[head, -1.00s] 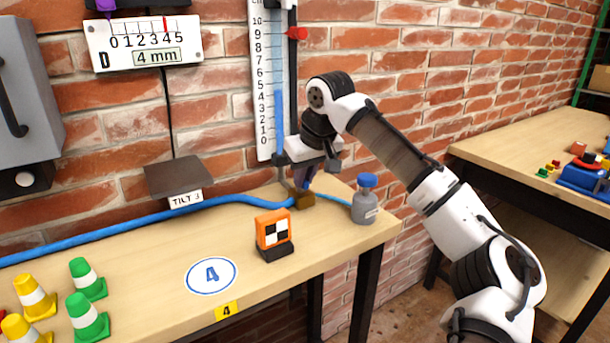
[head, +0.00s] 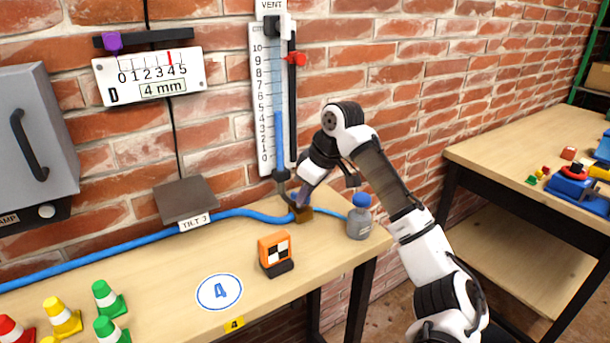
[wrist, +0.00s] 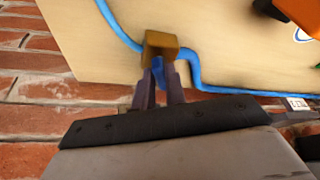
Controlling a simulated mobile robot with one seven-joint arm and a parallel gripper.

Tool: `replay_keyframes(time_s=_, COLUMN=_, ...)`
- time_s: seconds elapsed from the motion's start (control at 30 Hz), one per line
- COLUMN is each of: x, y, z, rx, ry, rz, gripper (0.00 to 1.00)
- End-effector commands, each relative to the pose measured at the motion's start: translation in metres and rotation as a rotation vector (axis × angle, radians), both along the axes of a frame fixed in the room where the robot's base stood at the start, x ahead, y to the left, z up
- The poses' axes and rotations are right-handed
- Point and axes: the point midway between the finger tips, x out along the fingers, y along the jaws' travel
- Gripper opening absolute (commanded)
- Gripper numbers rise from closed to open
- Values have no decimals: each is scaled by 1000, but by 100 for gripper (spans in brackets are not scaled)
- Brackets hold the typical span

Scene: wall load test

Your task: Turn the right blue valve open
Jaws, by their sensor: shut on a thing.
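The valve has a brass body (head: 303,214) at the far edge of the bench, on the blue hose, below the tall gauge. It also shows in the wrist view as a brass block (wrist: 161,41). Its blue handle (wrist: 157,72) sticks out between my two dark fingers in the wrist view. My gripper (head: 299,201) is shut on this handle and is tilted, leaning up and to the right in the head view. In the head view the fingers mostly hide the handle.
A grey bottle with a blue cap (head: 359,217) stands close right of the valve. An orange marker block (head: 274,250) stands in front. The vertical gauge (head: 264,100) with a red pointer (head: 295,59) rises behind my gripper. Several cones stand at left.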

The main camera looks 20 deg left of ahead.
Motion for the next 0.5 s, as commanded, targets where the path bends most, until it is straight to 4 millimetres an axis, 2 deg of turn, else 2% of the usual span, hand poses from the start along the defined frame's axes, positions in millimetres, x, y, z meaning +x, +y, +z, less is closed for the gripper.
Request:
replay_keyframes(time_s=0.07, x=0, y=1, z=7, rx=3, ry=6, rz=72, gripper=0)
replay_keyframes(time_s=0.5, x=7, y=1, z=5, rx=2, ry=4, rz=490, gripper=0)
